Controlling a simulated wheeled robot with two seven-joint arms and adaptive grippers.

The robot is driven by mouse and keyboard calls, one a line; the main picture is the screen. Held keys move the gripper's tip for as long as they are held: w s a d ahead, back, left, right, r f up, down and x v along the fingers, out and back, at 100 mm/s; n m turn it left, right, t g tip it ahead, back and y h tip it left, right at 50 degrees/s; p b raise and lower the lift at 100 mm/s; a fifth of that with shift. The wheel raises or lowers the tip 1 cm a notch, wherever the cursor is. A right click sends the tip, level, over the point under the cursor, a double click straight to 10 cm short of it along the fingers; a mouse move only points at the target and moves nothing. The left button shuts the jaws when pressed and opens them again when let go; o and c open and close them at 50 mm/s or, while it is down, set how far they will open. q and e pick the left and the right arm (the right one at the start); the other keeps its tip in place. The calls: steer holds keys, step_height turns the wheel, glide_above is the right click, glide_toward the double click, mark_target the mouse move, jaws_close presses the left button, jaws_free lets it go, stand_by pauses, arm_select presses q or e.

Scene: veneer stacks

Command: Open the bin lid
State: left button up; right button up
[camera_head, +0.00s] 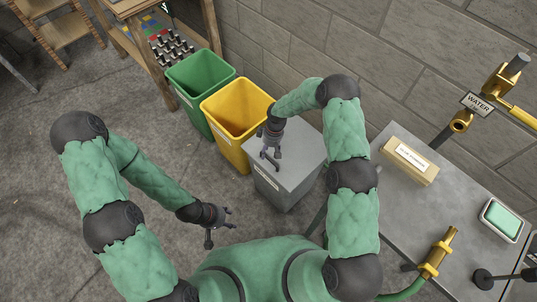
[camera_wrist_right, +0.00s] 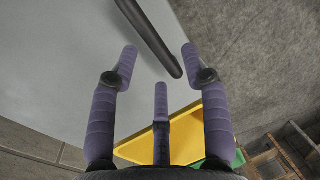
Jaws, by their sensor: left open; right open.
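A grey bin (camera_head: 275,188) with a flat grey lid (camera_head: 300,150) stands beside the grey block wall, with a pale label on its front. The lid is down, lying flat. My right gripper (camera_head: 271,158) is open over the lid's left part. In the right wrist view a dark bar (camera_wrist_right: 152,38) crosses the grey lid (camera_wrist_right: 60,70), its near end between the open fingertips (camera_wrist_right: 158,52). The fingers look apart from the bar; I cannot tell the gap in depth. My left gripper (camera_head: 218,232) is open and empty, low in front of my body, away from the bins.
A yellow open bin (camera_head: 237,108) and a green open bin (camera_head: 200,72) stand in a row left of the grey bin. A metal table (camera_head: 400,205) with a wooden box (camera_head: 409,160) and a soap dish (camera_head: 502,220) is on the right.

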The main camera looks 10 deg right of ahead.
steer(key=shift+s+a+f, duration=0.1)
steer(key=shift+f, duration=0.55)
jaws_close()
